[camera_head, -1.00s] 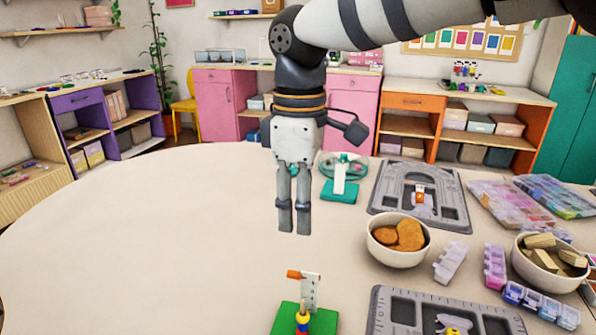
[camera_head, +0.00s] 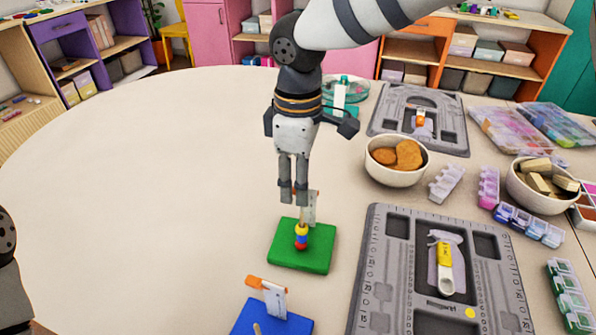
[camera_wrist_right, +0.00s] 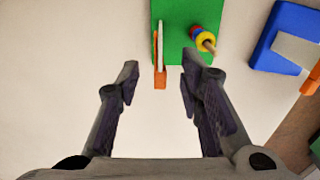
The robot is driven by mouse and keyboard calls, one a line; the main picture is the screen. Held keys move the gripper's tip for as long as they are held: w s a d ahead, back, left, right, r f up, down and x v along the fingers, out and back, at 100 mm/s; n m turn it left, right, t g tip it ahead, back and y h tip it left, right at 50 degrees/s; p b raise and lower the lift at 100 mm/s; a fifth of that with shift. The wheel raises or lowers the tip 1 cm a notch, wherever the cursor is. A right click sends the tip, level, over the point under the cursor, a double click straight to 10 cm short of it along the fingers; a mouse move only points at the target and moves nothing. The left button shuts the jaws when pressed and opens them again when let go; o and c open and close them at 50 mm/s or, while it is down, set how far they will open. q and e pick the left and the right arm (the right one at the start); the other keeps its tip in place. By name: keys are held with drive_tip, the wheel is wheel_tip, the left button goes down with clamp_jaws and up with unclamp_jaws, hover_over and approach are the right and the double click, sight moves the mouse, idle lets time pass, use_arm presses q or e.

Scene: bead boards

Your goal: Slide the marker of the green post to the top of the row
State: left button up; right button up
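The green post's board (camera_head: 313,260) lies on the table in front of my right gripper. It bears a peg with yellow, blue and red beads (camera_head: 301,238) and an upright white plate (camera_head: 310,212). In the head view my right gripper (camera_head: 294,192) is over the board's far edge and hides most of the plate's orange marker. In the right wrist view the gripper (camera_wrist_right: 160,72) is open, with the orange marker (camera_wrist_right: 160,76) and the white plate's edge (camera_wrist_right: 160,42) showing between its fingers. Contact cannot be told. The left gripper is out of view.
A blue board (camera_head: 245,322) with a white plate and orange marker (camera_head: 255,283) is in front. A grey tray (camera_head: 368,280) lies to the right, with a bowl (camera_head: 395,175) behind it. The table's left is clear.

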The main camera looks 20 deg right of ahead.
clamp_jaws()
drive_tip(key=shift+f, duration=1.2)
unclamp_jaws()
wheel_tip(320, 180, up, 12)
drive_tip(key=shift+f, duration=0.1)
